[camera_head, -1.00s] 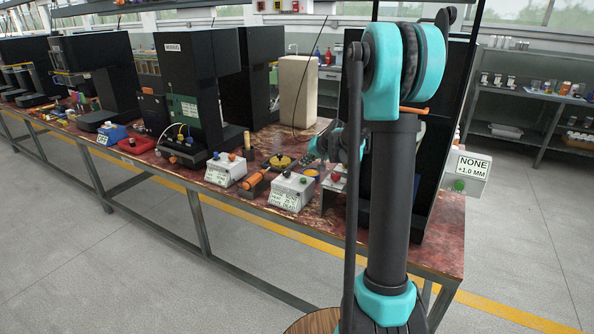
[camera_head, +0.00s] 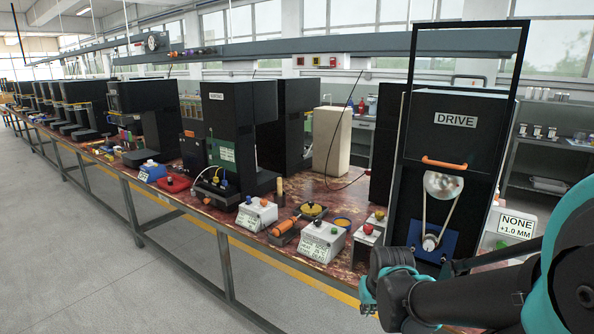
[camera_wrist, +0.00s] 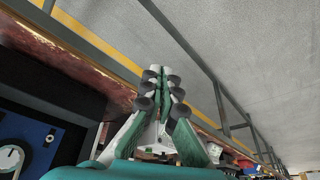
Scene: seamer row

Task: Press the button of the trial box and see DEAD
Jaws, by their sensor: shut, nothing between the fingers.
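Several small white labelled boxes with buttons stand along the table's front edge in the head view. One white box (camera_head: 322,241) has a dark button on top and small lettering on its front that I cannot read surely. Another white box (camera_head: 257,215) stands to its left. My gripper (camera_wrist: 158,78) is shut and empty in the wrist view, apart from any box, above the floor near the table edge.
The black DRIVE cabinet (camera_head: 456,140) with an orange handle stands at the right of the red-brown table (camera_head: 345,190). A NONE +1.0 MM box (camera_head: 512,226) is beside it. An orange-handled tool (camera_head: 284,227) lies between white boxes. The floor (camera_head: 100,260) in front is clear.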

